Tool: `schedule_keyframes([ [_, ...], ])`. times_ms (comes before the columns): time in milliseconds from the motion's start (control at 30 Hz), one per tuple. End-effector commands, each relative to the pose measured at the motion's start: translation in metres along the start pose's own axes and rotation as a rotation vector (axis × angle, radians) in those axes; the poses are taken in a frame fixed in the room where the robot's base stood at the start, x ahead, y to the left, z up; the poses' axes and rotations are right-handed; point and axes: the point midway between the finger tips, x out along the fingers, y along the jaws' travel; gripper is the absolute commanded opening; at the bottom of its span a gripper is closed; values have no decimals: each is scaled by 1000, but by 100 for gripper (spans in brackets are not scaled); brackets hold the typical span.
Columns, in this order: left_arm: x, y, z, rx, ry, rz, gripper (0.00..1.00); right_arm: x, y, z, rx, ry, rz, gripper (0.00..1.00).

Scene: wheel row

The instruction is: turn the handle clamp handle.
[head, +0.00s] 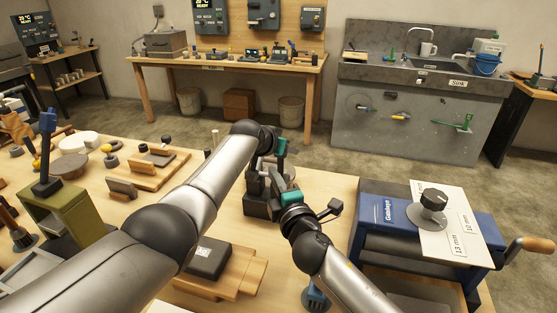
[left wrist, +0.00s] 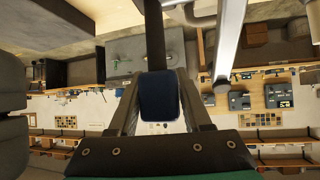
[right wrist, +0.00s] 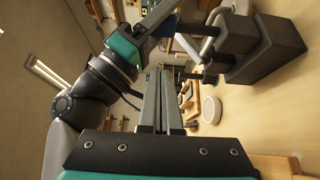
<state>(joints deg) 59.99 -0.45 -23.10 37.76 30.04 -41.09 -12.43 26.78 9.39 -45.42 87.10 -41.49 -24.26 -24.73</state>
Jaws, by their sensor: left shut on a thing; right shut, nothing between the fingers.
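The handle clamp shows in the head view as a dark block (head: 260,206) on the workbench, partly covered by my grippers. In the right wrist view the clamp (right wrist: 262,50) is a dark grey stepped body. My left gripper (left wrist: 160,92) is shut on the clamp's dark blue handle grip (left wrist: 159,100), with a finger on each side. In the head view the handle is mostly hidden by my left gripper and arm. My right gripper (right wrist: 160,82) is shut and empty; in the head view it (head: 272,182) is close beside the clamp.
A blue machine (head: 365,212) with a white label plate and black knob stands right of the clamp. A black box on wooden boards (head: 210,258) lies in front. An olive stand (head: 65,212) and several wooden parts are on the left. Bare bench top lies right of the clamp.

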Motion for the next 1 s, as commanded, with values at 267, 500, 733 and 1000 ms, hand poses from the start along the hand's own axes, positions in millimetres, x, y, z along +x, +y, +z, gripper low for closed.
schedule_keyframes([
  [267,1,1,2,0,-4,1,0,34,1,0,0,0,0,0],
  [500,1,1,2,0,-4,1,0,54,0,19,0,-2,0,0],
  [733,1,1,2,0,-4,1,0,63,1,27,1,0,1,0],
  [1000,1,1,2,0,-4,1,0,64,0,29,1,0,0,0],
])
